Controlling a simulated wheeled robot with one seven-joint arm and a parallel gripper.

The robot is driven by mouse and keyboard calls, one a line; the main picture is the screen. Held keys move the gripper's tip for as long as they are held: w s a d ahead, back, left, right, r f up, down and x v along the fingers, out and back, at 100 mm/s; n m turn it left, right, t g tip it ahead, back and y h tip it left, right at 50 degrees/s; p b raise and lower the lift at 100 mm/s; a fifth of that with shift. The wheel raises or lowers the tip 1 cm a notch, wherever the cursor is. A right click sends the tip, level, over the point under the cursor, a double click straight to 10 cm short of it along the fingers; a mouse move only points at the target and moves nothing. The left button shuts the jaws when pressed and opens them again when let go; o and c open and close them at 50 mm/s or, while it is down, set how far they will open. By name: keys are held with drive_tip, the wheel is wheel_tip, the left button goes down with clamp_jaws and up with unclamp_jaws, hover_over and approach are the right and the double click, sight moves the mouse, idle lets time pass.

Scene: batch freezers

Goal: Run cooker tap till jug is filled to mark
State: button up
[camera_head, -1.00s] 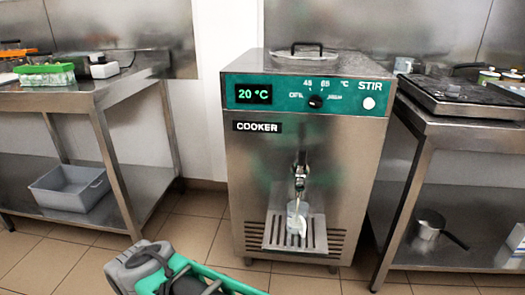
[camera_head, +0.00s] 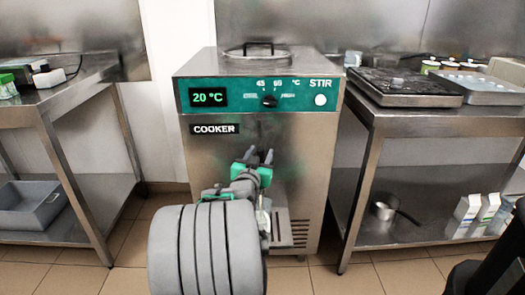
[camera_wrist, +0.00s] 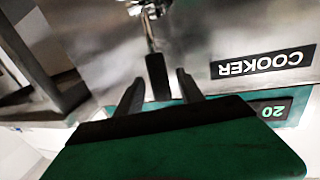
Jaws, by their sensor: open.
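The steel cooker (camera_head: 225,155) stands ahead, its display (camera_head: 208,97) reading 20 °C. My gripper (camera_head: 260,156) is in front of its tap, with its two fingers pointing up and apart. In the wrist view, the dark tap lever (camera_wrist: 157,78) shows between the spread fingers of my gripper (camera_wrist: 160,80), and the metal tap body (camera_wrist: 150,28) is above it in the picture. I cannot tell whether a finger touches the lever. The clear jug (camera_head: 264,220) stands under the tap, mostly hidden behind my arm. Its mark and its fill level cannot be made out.
A steel table with a grey bin (camera_head: 28,206) on its lower shelf is at left. At right, another table carries a dark hot plate (camera_head: 406,86), with a saucepan (camera_head: 382,210) and cartons (camera_head: 478,212) below. Tiled floor lies between.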

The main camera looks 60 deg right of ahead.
drive_tip(key=x, duration=0.3)
drive_tip(key=shift+w+d, duration=0.1)
drive_tip(key=shift+d, duration=0.1)
drive_tip(key=shift+c, duration=0.4)
clamp_jaws()
idle(0.8)
